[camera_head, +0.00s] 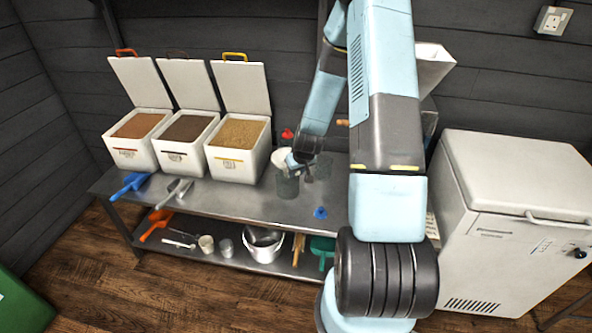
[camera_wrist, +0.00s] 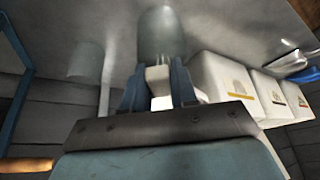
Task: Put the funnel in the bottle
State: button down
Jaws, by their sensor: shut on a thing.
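My gripper (camera_head: 302,163) is over the steel table, shut on a pale white piece that looks like the funnel (camera_head: 283,157). In the wrist view, my gripper's two blue fingers (camera_wrist: 157,85) close on a pale part of the funnel (camera_wrist: 157,74). A translucent grey-green vessel, seemingly the bottle (camera_head: 287,187), stands upright under the funnel; it also shows beyond the fingertips in the wrist view (camera_wrist: 161,35). The funnel overlaps the bottle's top in the head view. I cannot tell whether its spout is inside, since the fingers hide that part.
A clear vessel (camera_head: 323,168) stands right of the bottle, and a small blue item (camera_head: 320,212) lies in front. Open white bins (camera_head: 236,165), a blue scoop (camera_head: 130,184) and a metal scoop (camera_head: 178,189) are left. A white chest (camera_head: 515,215) stands right.

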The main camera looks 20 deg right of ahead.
jog(key=c, duration=0.8)
grip_release()
jog(key=v, duration=1.3)
jog(key=shift+s+r, duration=0.15)
jog(key=shift+r, duration=0.15)
